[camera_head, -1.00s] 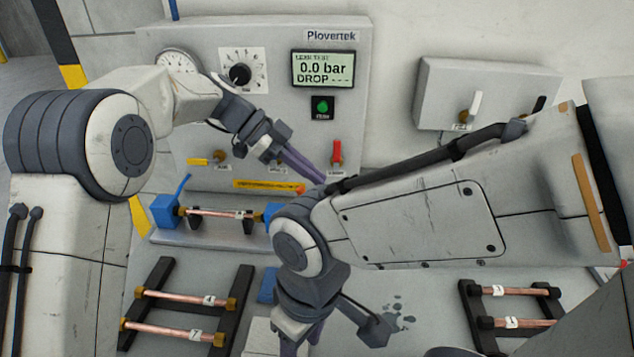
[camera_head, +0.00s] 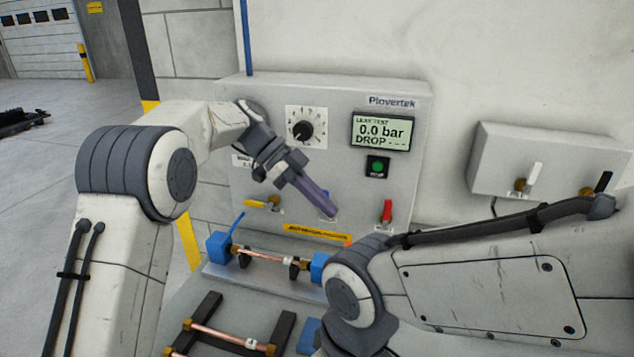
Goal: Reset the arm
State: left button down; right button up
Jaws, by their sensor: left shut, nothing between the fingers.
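My left gripper (camera_head: 328,212) is shut and empty. Its purple fingers point down and right in front of the grey leak test panel (camera_head: 345,180), between the yellow-handled valve (camera_head: 262,203) and the red-handled valve (camera_head: 387,212). It looks clear of the copper tube (camera_head: 262,256), which lies between two blue clamp blocks (camera_head: 219,246) below. My right arm (camera_head: 480,280) reaches in from the right across the lower part of the view. Its gripper is below the picture's edge.
The panel's display (camera_head: 383,132) reads 0.0 bar, with a green button (camera_head: 377,167) under it. A dark rack (camera_head: 205,312) holding copper tubes stands at the front. A grey box (camera_head: 540,160) with two small valves is on the right wall. Open floor shows at left.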

pick_arm(q)
jog(key=s+f+n+y, duration=0.1)
jog(key=s+n+y, duration=0.3)
jog(key=s, duration=0.5)
jog(key=s+a+f+n+t+y, duration=0.1)
jog(key=s+a+f+n, duration=0.2)
jog(key=s, duration=0.4)
jog(key=s+a+f+n+t+y, duration=0.1)
jog(key=s+a+f+n, duration=0.2)
jog(key=s, duration=0.4)
jog(key=s+a+f+n+t+y, duration=0.1)
jog(key=s+a+f+n+t, duration=0.1)
jog(key=s+a+n, duration=0.3)
jog(key=shift+s+f+n+y, duration=0.4)
jog(key=shift+s+f+n, duration=0.05)
jog(key=shift+s+n, duration=0.5)
jog(key=shift+s, duration=0.15)
